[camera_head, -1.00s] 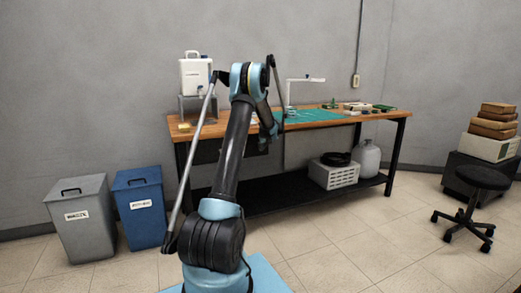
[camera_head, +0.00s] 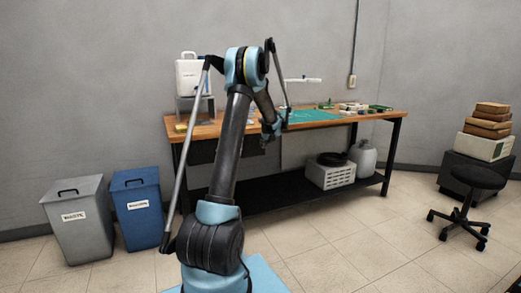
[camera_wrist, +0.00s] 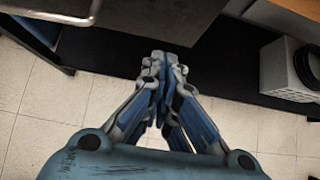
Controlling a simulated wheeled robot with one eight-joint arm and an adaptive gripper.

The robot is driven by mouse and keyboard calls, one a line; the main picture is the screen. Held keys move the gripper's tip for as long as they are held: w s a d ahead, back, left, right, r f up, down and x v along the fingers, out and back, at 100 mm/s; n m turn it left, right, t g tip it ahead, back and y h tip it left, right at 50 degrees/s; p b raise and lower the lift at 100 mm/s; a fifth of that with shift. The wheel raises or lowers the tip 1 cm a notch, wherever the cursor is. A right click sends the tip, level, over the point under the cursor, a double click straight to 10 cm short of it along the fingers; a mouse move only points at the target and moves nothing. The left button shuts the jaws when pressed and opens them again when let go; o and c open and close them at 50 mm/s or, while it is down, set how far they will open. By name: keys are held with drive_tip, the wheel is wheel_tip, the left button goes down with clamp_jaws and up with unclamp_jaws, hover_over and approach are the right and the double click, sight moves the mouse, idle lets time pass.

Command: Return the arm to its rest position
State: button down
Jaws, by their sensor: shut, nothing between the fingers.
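My arm rises in the middle of the head view and bends over at the top, with its forearm hanging down in front of the workbench (camera_head: 222,130). My gripper (camera_wrist: 163,62) shows in the wrist view with its fingers together and nothing between them. It points towards the dark lower shelf (camera_wrist: 225,65) of the bench, over the tiled floor. In the head view the gripper is small and partly lost against the dark bench front, so its fingertips are hard to make out there.
A green mat (camera_head: 312,116) and small parts lie on the bench top. A white container (camera_head: 190,75) stands on a stand at its left. Grey (camera_head: 80,222) and blue (camera_head: 138,210) bins stand at left. A black stool (camera_head: 470,190) stands at right. Open floor lies between.

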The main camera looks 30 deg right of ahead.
drive_tip(key=shift+v, duration=1.7)
drive_tip(key=s+a+r+n+g+y, duration=0.1)
drive_tip(key=s+a+r+n, duration=0.25)
drive_tip(key=a, duration=0.65)
drive_tip(key=s+a+r+n+g, duration=0.15)
drive_tip(key=a+n, duration=0.35)
drive_tip(key=a, duration=0.5)
drive_tip(key=s+a+r+n+y, duration=0.1)
drive_tip(key=s+a+r+n, duration=0.25)
drive_tip(key=a, duration=0.65)
drive_tip(key=s+a+n+g, duration=0.1)
drive_tip(key=s+a+n, duration=0.55)
drive_tip(key=a, duration=0.35)
drive_tip(key=s+a+f+n+g, duration=0.1)
drive_tip(key=s+a+f+n, duration=0.3)
drive_tip(key=s, duration=0.6)
drive_tip(key=s+a+f+n+g, duration=0.1)
drive_tip(key=s+a+f+n, duration=0.4)
drive_tip(key=s+n, duration=0.3)
drive_tip(key=s+a+f+n+g+h, duration=0.1)
drive_tip(key=s+a+f+n, duration=0.4)
drive_tip(key=s, duration=0.8)
drive_tip(key=shift+s+a+n, duration=0.2)
drive_tip(key=shift+a+n, duration=0.8)
drive_tip(key=shift+n, duration=0.05)
drive_tip(key=shift+f, duration=0.1)
